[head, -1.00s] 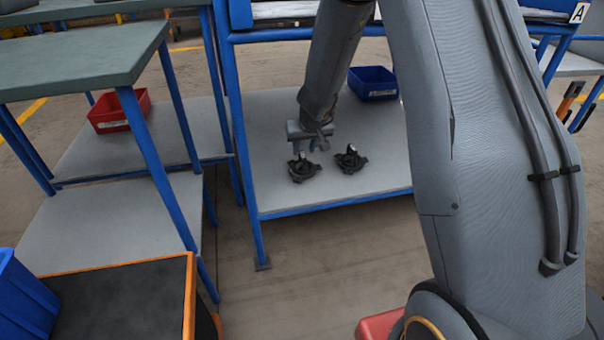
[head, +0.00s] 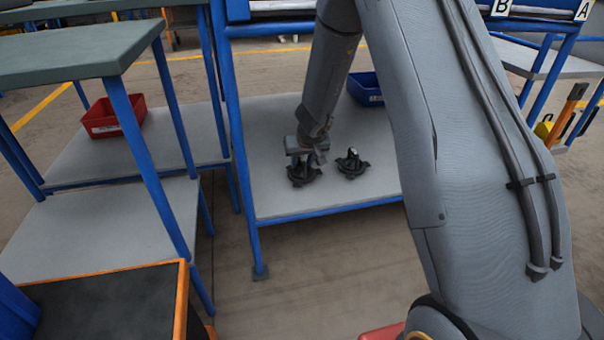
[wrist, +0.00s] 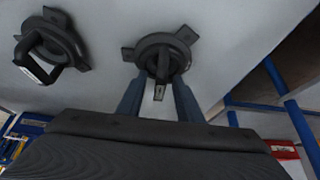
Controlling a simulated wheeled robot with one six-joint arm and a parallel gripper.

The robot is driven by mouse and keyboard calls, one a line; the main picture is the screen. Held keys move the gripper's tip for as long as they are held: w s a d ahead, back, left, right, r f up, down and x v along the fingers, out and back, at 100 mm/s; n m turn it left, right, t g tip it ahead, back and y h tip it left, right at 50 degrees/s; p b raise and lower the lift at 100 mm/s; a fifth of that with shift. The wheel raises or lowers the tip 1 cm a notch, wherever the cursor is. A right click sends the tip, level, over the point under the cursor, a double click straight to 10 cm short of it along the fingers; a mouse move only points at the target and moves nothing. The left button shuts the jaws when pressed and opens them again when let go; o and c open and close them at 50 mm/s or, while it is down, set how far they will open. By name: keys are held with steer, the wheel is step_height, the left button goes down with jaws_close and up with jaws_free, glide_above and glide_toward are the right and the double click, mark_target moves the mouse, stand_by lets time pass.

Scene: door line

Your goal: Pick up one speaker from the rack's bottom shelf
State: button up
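Two dark speakers stand on the grey bottom shelf (head: 325,206) of the blue rack. The left speaker (head: 303,176) is under my gripper (head: 307,161), which hides part of its top. The right speaker (head: 352,165) stands a short way to its right, clear of my gripper. In the wrist view, my gripper (wrist: 157,104) has its two fingers apart, one on each side of the near speaker's (wrist: 164,52) raised middle part. I cannot tell whether they touch it. The other speaker (wrist: 50,48) shows at the upper left there.
A blue bin (head: 366,90) stands on the shelf behind the speakers, partly hidden by my arm. A red bin (head: 113,117) sits on the lower shelf of the bench at left. Blue rack posts (head: 239,150) flank the shelf's left side.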

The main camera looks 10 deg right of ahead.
jaws_close()
steer(key=shift+r, duration=0.15)
